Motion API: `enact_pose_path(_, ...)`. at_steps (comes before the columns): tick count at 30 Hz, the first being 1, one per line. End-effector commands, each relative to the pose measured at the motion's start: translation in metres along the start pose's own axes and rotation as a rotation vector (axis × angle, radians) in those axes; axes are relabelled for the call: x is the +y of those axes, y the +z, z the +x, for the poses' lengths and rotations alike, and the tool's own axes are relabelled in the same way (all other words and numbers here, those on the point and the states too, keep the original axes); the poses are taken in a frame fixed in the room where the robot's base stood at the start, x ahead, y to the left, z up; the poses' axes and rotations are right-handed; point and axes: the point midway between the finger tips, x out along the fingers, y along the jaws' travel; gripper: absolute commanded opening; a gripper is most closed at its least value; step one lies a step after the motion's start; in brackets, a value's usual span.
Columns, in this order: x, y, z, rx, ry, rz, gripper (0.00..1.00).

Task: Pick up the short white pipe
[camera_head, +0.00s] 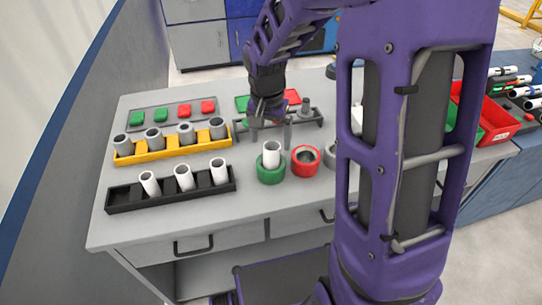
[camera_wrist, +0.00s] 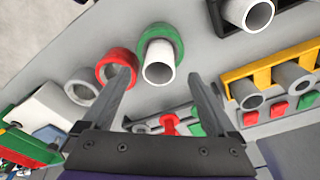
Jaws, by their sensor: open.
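A short white pipe (camera_head: 271,153) stands upright in a green ring (camera_head: 270,174) on the grey table. In the wrist view the white pipe (camera_wrist: 158,66) and green ring (camera_wrist: 172,37) lie ahead of my gripper (camera_wrist: 162,76), roughly between its spread fingertips. The fingers are apart and hold nothing. In the head view my gripper (camera_head: 270,131) hangs above the table, just behind the white pipe. More white pipes (camera_head: 184,178) stand in the black rack (camera_head: 128,198) at the front left.
A red ring (camera_head: 306,169) sits right of the green one, and a grey ring (camera_head: 330,154) is partly hidden by my arm. A yellow rack (camera_head: 140,156) holds several grey pipes. A dark rack (camera_head: 308,133) stands behind.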

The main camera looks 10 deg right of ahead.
Motion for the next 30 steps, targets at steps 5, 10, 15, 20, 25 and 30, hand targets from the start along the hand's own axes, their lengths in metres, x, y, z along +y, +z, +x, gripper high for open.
enact_pose_path(5, 0.002, 0.0, 0.03, -0.005, 0.002, 0.001, 0.92)
enact_pose_path(10, 0.001, 0.0, 0.045, -0.002, 0.002, 0.0, 0.92)
enact_pose_path(15, 0.001, -0.001, 0.046, -0.001, 0.001, 0.0, 0.92)
enact_pose_path(20, 0.001, -0.001, 0.046, -0.001, 0.001, 0.0, 0.76)
enact_pose_path(25, 0.001, -0.001, 0.046, -0.001, 0.001, 0.0, 0.45)
enact_pose_path(30, 0.001, -0.001, 0.046, -0.001, 0.001, 0.0, 0.15)
